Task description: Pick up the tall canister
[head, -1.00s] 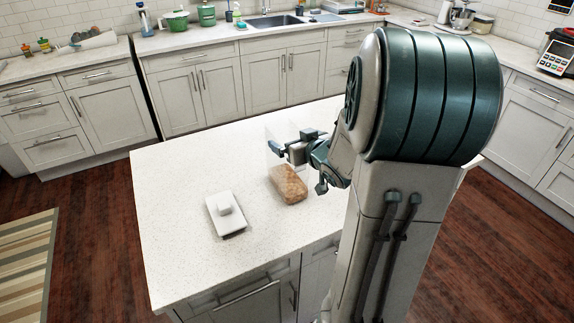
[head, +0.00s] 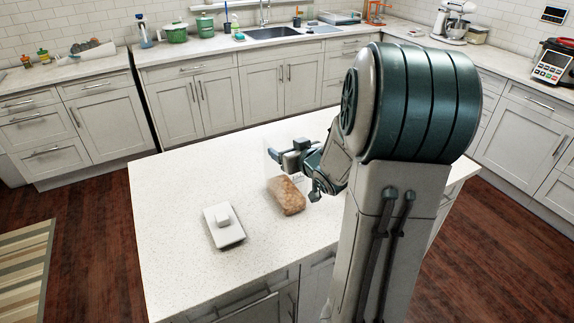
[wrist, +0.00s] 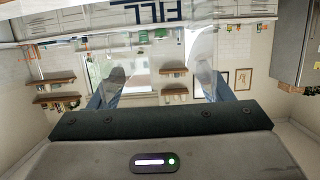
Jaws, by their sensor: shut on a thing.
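The tall canister is clear and see-through. In the wrist view, the canister (wrist: 148,12) shows a dark label with upside-down "FILL" lettering at the top. My gripper (wrist: 162,85) is shut on it there, with a finger on each side. In the head view, my gripper (head: 288,152) is over the island counter, behind the bread loaf. Only a faint clear patch of the canister shows beside the fingers. My arm hides part of that area, and I cannot tell whether the canister's base touches the counter.
A brown bread loaf (head: 287,196) lies on the white island counter (head: 180,180) just in front of my gripper. A white butter dish (head: 223,226) sits to its left. The counter's left part is clear. A sink (head: 272,34) and appliances line the back counter.

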